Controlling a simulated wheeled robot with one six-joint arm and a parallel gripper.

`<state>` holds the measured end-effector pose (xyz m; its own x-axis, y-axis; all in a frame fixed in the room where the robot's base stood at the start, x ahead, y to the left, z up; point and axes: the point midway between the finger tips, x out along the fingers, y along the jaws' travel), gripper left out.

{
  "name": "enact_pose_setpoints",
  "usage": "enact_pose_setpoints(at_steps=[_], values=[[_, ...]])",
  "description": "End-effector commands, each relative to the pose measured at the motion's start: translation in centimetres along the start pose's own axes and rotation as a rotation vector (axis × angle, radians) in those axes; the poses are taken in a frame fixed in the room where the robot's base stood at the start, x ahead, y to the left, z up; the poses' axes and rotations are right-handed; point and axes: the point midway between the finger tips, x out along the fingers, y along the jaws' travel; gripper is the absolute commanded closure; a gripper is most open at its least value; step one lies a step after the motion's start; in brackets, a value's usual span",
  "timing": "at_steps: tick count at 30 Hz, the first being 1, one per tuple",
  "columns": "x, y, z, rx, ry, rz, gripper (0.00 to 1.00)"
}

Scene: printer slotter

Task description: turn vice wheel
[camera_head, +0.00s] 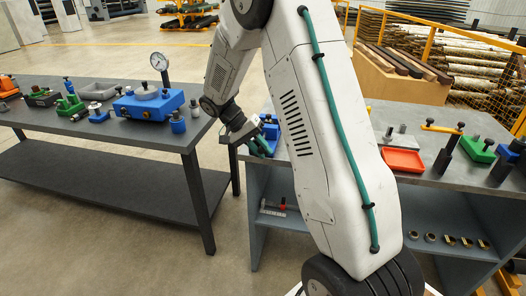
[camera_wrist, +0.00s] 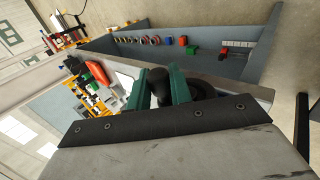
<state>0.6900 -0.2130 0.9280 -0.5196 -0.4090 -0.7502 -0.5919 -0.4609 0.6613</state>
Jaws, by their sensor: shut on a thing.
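My gripper (camera_head: 262,147) is at the left end of the right-hand table, beside a blue vice (camera_head: 271,131). My arm covers part of the vice in the head view. In the wrist view, the green fingers of my gripper (camera_wrist: 160,82) are shut on a dark knob (camera_wrist: 158,92). Behind the knob is a dark round part, which looks like the vice wheel (camera_wrist: 205,87). Much of the wheel is hidden by the fingers, and its turn angle cannot be told.
On the right table are a red tray (camera_head: 403,160) and a green block (camera_head: 476,149). A shelf below holds small parts. The left table (camera_head: 100,128) carries a blue device (camera_head: 150,104) with a gauge (camera_head: 159,62). Floor shows between the tables.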

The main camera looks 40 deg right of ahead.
Motion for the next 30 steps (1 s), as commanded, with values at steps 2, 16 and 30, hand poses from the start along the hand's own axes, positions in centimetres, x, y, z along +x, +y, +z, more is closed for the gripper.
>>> enact_pose_setpoints(at_steps=[2, 16, 30], values=[[0.0, -0.3, 0.2, -0.004, -0.005, 0.076, 1.00], [-1.0, -0.8, 0.3, -0.006, -0.006, 0.506, 1.00], [-1.5, -1.1, 0.2, -0.005, -0.006, 0.758, 1.00]])
